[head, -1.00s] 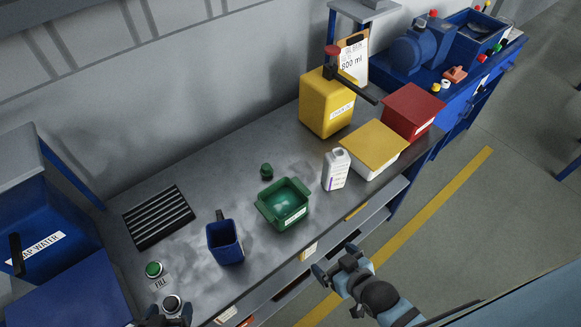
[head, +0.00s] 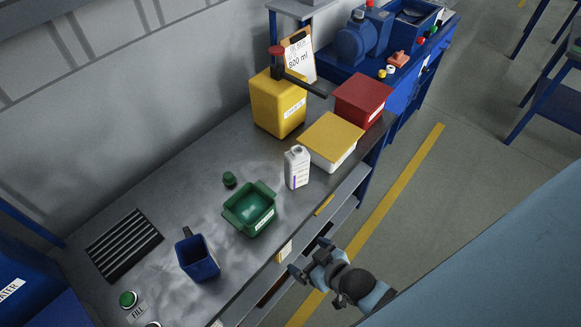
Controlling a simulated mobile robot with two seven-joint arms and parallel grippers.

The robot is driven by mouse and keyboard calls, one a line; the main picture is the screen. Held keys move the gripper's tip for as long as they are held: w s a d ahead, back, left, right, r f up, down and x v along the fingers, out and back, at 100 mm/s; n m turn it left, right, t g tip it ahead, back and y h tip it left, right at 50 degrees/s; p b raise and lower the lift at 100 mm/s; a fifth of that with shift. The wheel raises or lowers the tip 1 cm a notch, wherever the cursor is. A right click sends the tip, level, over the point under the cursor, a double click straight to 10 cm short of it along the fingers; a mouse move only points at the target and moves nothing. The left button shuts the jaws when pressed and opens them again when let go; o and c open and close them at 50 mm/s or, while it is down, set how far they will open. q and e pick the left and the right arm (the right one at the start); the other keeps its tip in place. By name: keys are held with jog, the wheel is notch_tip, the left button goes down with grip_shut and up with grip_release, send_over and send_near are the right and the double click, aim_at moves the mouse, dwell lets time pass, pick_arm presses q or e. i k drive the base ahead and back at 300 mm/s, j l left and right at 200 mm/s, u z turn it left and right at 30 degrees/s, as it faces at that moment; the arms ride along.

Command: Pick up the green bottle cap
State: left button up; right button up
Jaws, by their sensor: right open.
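The green bottle cap (head: 229,179) sits on the grey metal bench (head: 185,203), just behind and left of the green tray (head: 249,209). It stands apart from the tray, with bare bench around it. My right gripper (head: 308,257) is open and empty at the bench's front edge, to the right of and in front of the cap and tray. My left gripper is not in this view.
A blue jug (head: 197,258) stands left of the tray, near a drain grate (head: 124,245). A white bottle (head: 296,167) stands right of the tray. A yellow canister (head: 277,103), a yellow-lidded box (head: 331,138) and a red box (head: 363,100) stand farther right.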

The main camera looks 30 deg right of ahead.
aim_at(229, 179)
jog(key=l+u, duration=0.55)
jog(key=u, duration=0.2)
jog(key=l+u, duration=0.35)
jog(key=k+j, duration=0.05)
jog(key=j, duration=0.05)
